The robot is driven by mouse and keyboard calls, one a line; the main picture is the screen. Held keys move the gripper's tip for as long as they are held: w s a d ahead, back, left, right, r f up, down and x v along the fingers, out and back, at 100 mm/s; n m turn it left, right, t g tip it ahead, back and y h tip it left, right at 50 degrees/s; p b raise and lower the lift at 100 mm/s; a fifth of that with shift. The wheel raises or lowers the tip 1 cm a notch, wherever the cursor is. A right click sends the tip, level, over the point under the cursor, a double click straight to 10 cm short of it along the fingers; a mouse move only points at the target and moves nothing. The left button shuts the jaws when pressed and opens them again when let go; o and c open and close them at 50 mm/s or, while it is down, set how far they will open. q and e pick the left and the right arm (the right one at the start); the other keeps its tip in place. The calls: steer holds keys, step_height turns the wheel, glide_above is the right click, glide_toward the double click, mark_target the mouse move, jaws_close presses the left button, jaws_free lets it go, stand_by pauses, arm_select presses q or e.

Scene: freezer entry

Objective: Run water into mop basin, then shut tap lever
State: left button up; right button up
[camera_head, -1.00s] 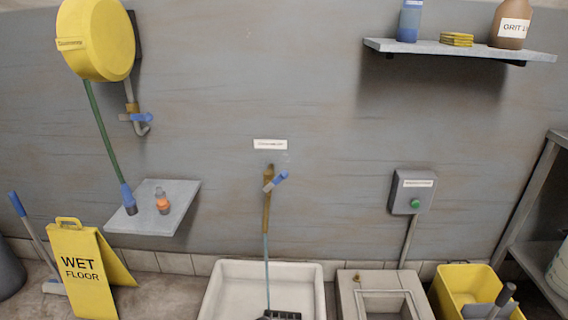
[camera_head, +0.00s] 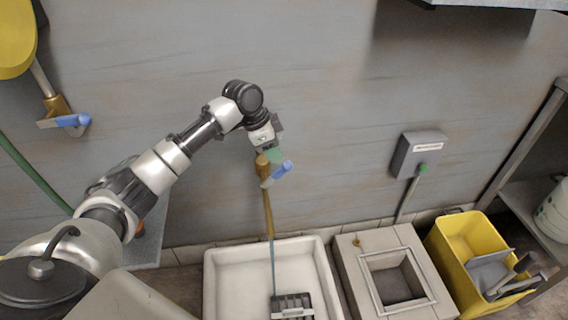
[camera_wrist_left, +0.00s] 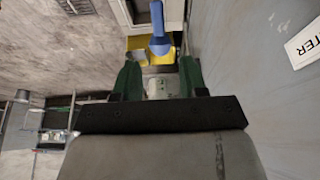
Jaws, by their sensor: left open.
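My left gripper (camera_head: 273,153) is right above the tap, against the wall side. In the left wrist view its green fingers (camera_wrist_left: 157,65) are apart, and the blue lever (camera_wrist_left: 159,46) shows between and just beyond them. Nothing is held, and I cannot tell whether the lever touches a finger. My right gripper is not in view.
A grey box with a green button (camera_head: 420,157) is on the wall to the right. Right of the basin are a floor sink (camera_head: 350,264) and a yellow bucket (camera_head: 452,264). A shelf (camera_head: 500,3) is above.

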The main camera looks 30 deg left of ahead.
mark_target(286, 169)
arm_select(q)
steer(key=x, duration=0.9)
steer(key=shift+b, duration=0.4)
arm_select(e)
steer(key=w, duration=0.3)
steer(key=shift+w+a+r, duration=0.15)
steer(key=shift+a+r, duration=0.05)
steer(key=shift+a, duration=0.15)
arm_select(q)
steer(key=shift+c, duration=0.4)
jaws_close()
